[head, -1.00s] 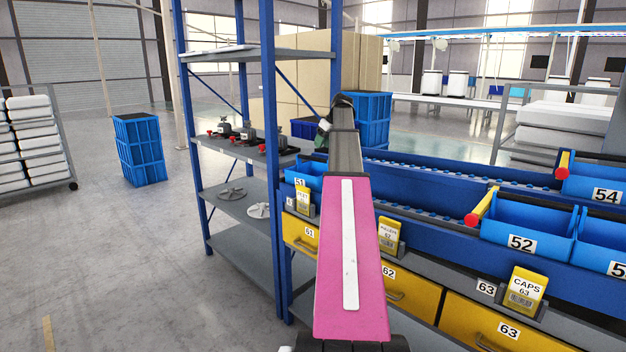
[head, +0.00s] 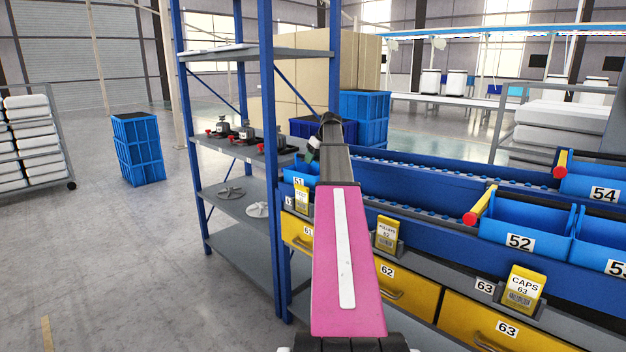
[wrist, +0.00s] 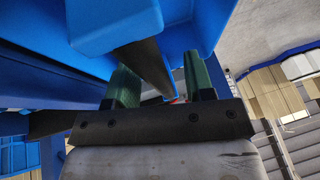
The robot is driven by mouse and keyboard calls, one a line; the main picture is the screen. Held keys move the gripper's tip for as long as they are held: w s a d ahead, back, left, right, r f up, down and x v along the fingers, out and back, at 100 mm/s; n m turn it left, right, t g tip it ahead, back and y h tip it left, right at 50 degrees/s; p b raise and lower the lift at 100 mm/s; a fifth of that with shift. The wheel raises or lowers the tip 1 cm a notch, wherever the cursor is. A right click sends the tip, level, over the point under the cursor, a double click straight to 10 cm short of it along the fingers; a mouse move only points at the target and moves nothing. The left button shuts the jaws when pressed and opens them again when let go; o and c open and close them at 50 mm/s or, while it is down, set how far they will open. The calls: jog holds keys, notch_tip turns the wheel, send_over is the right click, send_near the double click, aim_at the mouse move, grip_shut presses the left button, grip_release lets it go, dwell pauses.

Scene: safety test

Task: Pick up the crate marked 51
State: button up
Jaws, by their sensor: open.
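The blue crate marked 51 (head: 296,172) sits at the left end of the conveyor line, beside the blue shelf post. My arm hides its right part in the head view. My gripper (head: 313,150) is at the crate's right side, small and partly hidden by my arm. In the wrist view my gripper (wrist: 161,80) shows two green fingers, spread apart. A dark bar on a blue crate (wrist: 115,25) runs through the gap between them. I cannot tell whether either finger touches it.
Crate 52 (head: 520,243) and crate 54 (head: 598,187) stand farther right. Yellow drawers (head: 410,290) lie below. A blue-framed shelf (head: 240,158) with small machine parts stands left. Stacked blue crates (head: 364,118) are behind. The floor at left is open.

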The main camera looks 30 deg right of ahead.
jog(key=shift+f, duration=0.25)
dwell(0.3)
grip_shut()
